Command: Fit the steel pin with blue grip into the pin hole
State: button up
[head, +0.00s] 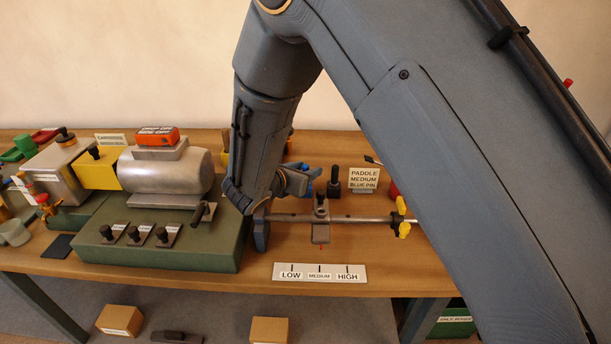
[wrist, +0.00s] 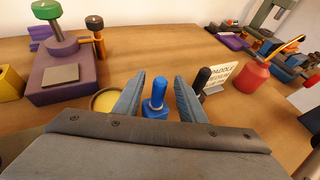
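The steel pin's blue grip (wrist: 154,98) stands upright between the two fingers of my gripper (wrist: 159,82) in the wrist view, with a gap on each side. My gripper is open. In the head view the blue grip (head: 301,168) shows just behind my gripper (head: 292,182), partly covered. The pin's steel part is hidden. A steel rod with a clamp block (head: 321,212) lies in front, above a LOW, MEDIUM, HIGH scale plate (head: 320,273). I cannot make out the pin hole.
A black-handled pin (head: 334,182) stands close right of the blue grip. A sign (head: 363,179) reads PADDLE MEDIUM BLUE PIN. A steel cylinder on a green base (head: 170,240) stands left. A red container (wrist: 257,80) and a purple block (wrist: 65,82) stand farther off.

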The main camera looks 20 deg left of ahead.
grip_shut()
jog(key=shift+r, duration=0.15)
notch_tip(320, 180, up, 10)
jog(key=shift+f+b, duration=0.1)
jog(key=shift+b, duration=1.05)
